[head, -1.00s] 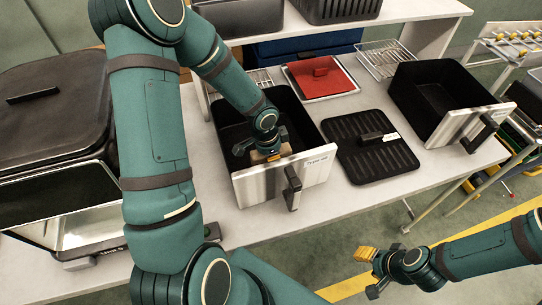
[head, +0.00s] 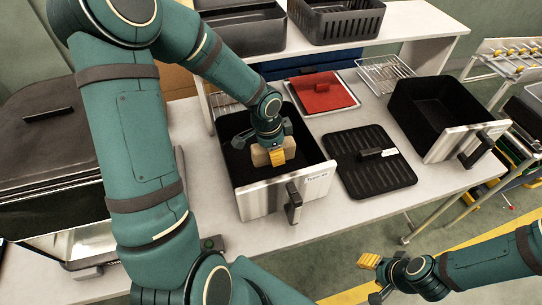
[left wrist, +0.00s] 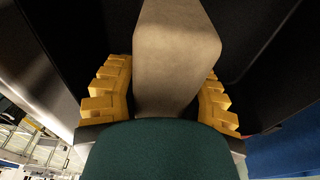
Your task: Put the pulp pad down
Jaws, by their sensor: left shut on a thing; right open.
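The pulp pad is a tan block (head: 260,156) in my left gripper (head: 276,156), over the inside of the left black fryer basket (head: 285,190). In the left wrist view, the pad (left wrist: 177,55) stands between the yellow fingers of the left gripper (left wrist: 165,100), which is shut on it. Dark basket walls lie around it there. I cannot tell whether the pad touches the basket floor. My right gripper (head: 373,279) is open and empty, low at the right, in front of the table.
A black ribbed plate with a handle (head: 395,180) lies right of the basket. A second black basket (head: 450,140) stands farther right. A red pad on a tray (head: 323,90) and a wire rack (head: 383,72) lie behind. A large lidded fryer (head: 40,150) stands left.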

